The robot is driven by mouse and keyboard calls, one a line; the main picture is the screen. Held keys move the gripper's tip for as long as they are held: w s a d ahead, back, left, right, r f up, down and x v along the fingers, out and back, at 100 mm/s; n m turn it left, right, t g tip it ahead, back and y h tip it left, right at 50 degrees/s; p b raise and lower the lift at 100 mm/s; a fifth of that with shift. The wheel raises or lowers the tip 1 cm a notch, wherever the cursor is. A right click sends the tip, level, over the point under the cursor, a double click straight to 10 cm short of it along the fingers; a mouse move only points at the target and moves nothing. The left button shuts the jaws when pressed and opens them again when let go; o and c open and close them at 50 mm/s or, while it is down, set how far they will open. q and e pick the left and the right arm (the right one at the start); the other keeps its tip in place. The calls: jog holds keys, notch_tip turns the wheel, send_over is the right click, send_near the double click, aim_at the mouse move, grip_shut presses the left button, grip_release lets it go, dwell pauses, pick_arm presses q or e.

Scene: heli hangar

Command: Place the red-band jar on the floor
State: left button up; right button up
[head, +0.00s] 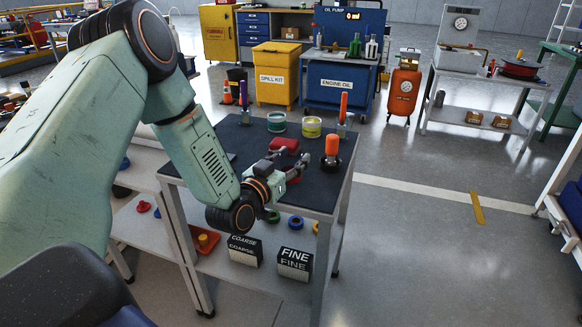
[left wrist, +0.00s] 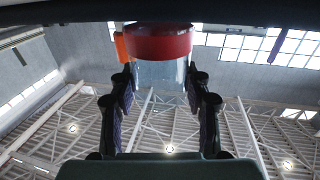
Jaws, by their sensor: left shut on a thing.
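In the left wrist view the jar's red band (left wrist: 160,43) and clear body (left wrist: 160,74) show between the two fingers (left wrist: 160,95). Whether the jar touches the bench top is hard to tell. My right gripper is in neither view. Open grey floor (head: 420,240) lies to the right of the bench.
A green-band jar (head: 276,122) and a yellow-green-band jar (head: 311,127) stand behind. An orange-topped tool (head: 332,148) stands close on the right. COARSE (head: 244,250) and FINE (head: 294,263) boxes sit on the lower shelf. A yellow strip (head: 477,207) marks the floor.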

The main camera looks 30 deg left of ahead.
pick_arm(q)
jog(key=shift+f, duration=0.55)
jog(key=shift+w, duration=0.15)
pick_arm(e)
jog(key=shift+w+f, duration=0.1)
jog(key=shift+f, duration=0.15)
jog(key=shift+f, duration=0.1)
pick_arm(q)
jog(key=o, duration=0.8)
jog(key=shift+f, duration=0.1)
jog(key=o, duration=0.5)
jog(key=shift+c, duration=0.2)
